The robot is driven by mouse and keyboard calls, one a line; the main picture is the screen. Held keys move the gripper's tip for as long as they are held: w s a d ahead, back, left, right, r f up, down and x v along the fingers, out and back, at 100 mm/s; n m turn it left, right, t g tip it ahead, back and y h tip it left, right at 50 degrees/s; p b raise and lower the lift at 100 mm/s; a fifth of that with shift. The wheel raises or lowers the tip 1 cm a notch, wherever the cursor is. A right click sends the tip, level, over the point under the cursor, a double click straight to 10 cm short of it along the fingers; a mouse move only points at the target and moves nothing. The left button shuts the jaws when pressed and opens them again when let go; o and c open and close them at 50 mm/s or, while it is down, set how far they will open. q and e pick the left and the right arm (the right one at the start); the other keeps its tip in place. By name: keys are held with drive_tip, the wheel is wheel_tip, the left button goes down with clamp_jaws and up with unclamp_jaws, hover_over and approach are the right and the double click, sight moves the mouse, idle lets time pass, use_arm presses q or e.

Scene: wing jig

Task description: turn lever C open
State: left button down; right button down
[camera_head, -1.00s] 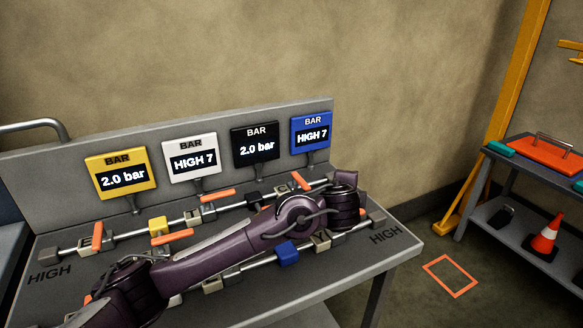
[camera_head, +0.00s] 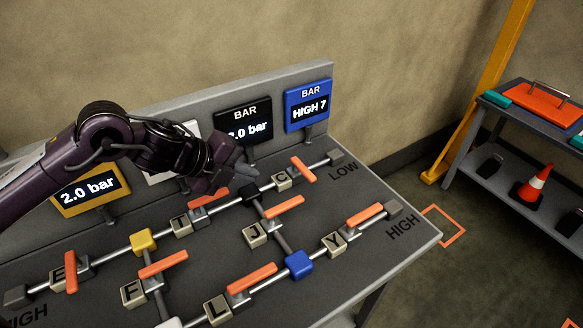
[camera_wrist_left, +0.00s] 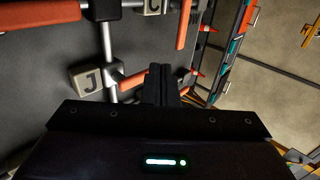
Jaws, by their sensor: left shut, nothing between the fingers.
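Lever C has a beige block (camera_head: 282,181) marked C on the upper pipe in the head view. Its orange handle (camera_head: 303,169) lies across the pipe, on the block's right side. My left gripper (camera_head: 243,173) is shut and empty. In the head view it appears up and to the left of the C block, near the black block (camera_head: 250,193), with a visible gap to lever C's handle. Its shut fingers also show in the left wrist view (camera_wrist_left: 160,85). My right gripper is in neither view.
Lever J (camera_head: 255,235) is on the cross pipe below the black block, and lever T (camera_head: 182,224) is left along the upper pipe. A black display (camera_head: 245,122) reads 2.0 bar and a blue one (camera_head: 308,105) HIGH 7. My arm partly covers the displays at left.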

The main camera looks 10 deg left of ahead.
sight(303, 172)
use_arm(q)
drive_tip(key=p+x, duration=0.2)
drive_tip(key=x, duration=0.7)
drive_tip(key=shift+w+d, duration=0.1)
drive_tip(key=shift+w, duration=0.1)
drive_tip(key=shift+w+d+f+p, duration=0.2)
drive_tip(key=shift+w+d+p, duration=0.65)
drive_tip(key=shift+w+d, duration=0.4)
drive_tip(key=shift+w+d+f, duration=0.15)
drive_tip(key=shift+w+d, duration=0.2)
drive_tip(key=shift+w, duration=0.05)
